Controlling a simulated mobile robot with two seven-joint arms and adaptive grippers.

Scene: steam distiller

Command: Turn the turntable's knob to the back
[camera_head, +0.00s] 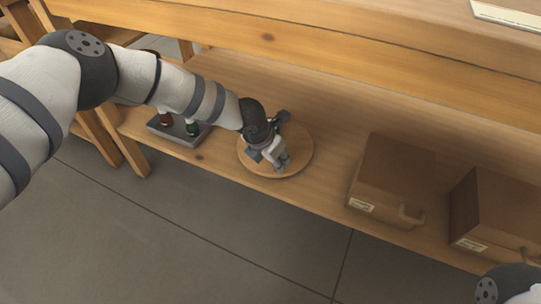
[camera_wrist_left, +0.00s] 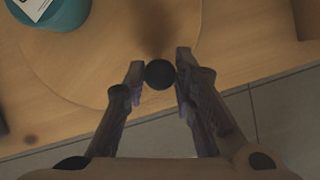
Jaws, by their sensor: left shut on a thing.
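The turntable (camera_head: 304,151) is a round, light wooden disc on the lower shelf. In the left wrist view its pale disc (camera_wrist_left: 95,72) fills the upper left and middle. Its knob (camera_wrist_left: 160,74) is a small black ball near the shelf's front edge. My left gripper (camera_head: 282,164) reaches down over the disc and hides the knob in the head view. In the left wrist view the left gripper (camera_wrist_left: 159,70) has its two fingers on either side of the knob, shut on it. My right gripper is out of view.
A teal container (camera_wrist_left: 52,12) with a white label shows beside the knob's far left. A grey tray (camera_head: 168,134) with small bottles stands left of the turntable. Two brown boxes (camera_head: 392,180) (camera_head: 492,215) with handles stand right. The upper shelf board (camera_head: 300,45) runs above; floor lies in front.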

